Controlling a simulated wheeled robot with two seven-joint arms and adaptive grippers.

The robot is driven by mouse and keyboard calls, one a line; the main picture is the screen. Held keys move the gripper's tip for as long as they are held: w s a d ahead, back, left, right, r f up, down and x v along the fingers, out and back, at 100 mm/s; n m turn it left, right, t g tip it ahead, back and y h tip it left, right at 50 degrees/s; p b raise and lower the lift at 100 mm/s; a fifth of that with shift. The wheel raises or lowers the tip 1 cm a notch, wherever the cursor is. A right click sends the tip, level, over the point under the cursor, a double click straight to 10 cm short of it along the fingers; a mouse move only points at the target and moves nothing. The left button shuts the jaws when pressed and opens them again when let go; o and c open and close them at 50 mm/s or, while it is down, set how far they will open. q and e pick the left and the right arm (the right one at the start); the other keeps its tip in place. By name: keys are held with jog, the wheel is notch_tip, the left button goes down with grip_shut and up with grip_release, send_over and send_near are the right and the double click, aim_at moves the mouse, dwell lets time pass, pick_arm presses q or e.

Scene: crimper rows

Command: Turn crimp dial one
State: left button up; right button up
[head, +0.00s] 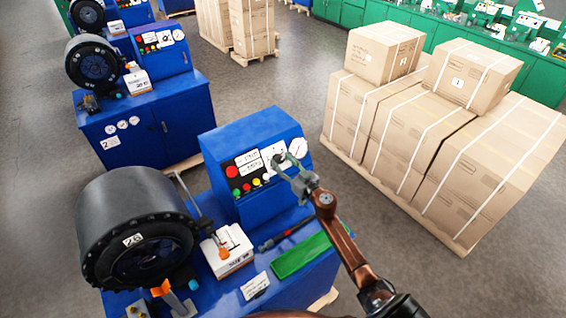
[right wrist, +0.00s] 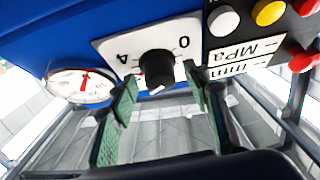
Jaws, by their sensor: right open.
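The crimp dial is a black knob (right wrist: 158,68) on a white plate with 0 and 4 printed on it, on the blue control box (head: 238,142) of the nearest crimper. The white plate (head: 268,153) also shows in the head view, partly behind the gripper. My right gripper (head: 285,167) is open in front of that plate. In the right wrist view, its green-padded fingers (right wrist: 160,92) stand apart, one on each side of the knob's lower part. No clear contact with the knob shows. My left gripper is out of view.
A pressure gauge (right wrist: 82,86) sits beside the dial plate. Coloured buttons (right wrist: 268,12) and a display label (right wrist: 245,57) are on its other side. The black crimper head (head: 135,215) stands at left. Strapped cartons (head: 400,130) stand on a pallet at right.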

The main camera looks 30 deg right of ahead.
jog(key=shift+d, duration=0.1)
jog(key=c, duration=1.1)
jog(key=shift+c, duration=0.2)
jog(key=shift+n+y, duration=0.3)
jog(key=shift+n, duration=0.1)
